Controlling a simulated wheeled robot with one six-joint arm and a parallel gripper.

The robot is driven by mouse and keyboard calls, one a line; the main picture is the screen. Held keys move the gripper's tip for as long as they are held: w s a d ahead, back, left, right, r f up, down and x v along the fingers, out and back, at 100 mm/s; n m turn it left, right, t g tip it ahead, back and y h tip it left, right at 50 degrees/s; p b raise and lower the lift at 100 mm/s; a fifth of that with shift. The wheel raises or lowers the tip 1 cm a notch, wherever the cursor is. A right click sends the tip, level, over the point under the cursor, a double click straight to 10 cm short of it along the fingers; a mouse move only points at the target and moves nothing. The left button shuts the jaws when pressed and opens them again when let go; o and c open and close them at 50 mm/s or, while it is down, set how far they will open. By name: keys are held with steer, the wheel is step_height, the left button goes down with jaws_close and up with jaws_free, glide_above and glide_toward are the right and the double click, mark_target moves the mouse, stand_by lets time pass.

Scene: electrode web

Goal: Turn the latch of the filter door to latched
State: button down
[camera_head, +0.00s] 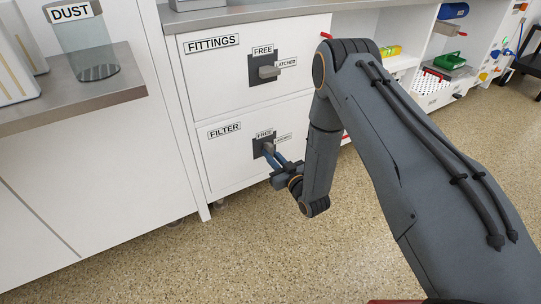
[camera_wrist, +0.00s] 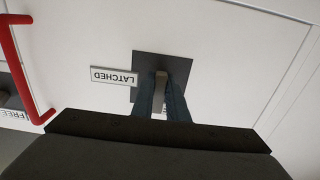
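The filter door (camera_head: 232,160) is the lower white door, labelled FILTER, and looks closed. Its latch plate (camera_head: 262,141) is dark, with a FREE label (camera_head: 265,134) above and a LATCHED label (camera_head: 284,138) to the right. The grey latch handle (camera_head: 268,148) seems to stand upright, toward FREE; its lower end is hidden by my gripper. In the wrist view, which is upside down, the handle (camera_wrist: 160,83) lies between the two blue-grey fingers of my gripper (camera_wrist: 160,92), which appear to touch both sides. My gripper (camera_head: 274,154) also shows in the head view.
The fittings door (camera_head: 215,71) above has a similar latch (camera_head: 268,71) whose handle points toward LATCHED. A red bar handle (camera_wrist: 22,65) stands out beside the filter door's LATCHED side. A shelf (camera_head: 100,100) with a dust jar (camera_head: 90,55) juts out at left. The floor in front is clear.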

steer(key=shift+m+p, duration=0.4)
steer(key=m+p, duration=0.2)
steer(key=shift+s+a+r+m, duration=0.15)
steer(key=shift+s+m, duration=0.05)
steer(key=shift+m, duration=0.2)
steer(key=m+p, duration=0.2)
steer(key=m, duration=0.1)
steer(key=m+p, duration=0.2)
steer(key=m, duration=0.1)
steer(key=m+p, duration=0.2)
steer(key=m, duration=0.2)
steer(key=shift+s+a+r, duration=0.2)
steer(key=shift+a+r, duration=0.1)
steer(key=shift+a, duration=0.05)
steer(key=m+p, duration=0.1)
steer(key=m, duration=0.3)
steer(key=shift+r, duration=0.2)
steer(key=shift+m, duration=0.3)
steer(key=c, duration=1.7)
jaws_free()
steer(key=shift+c, duration=0.2)
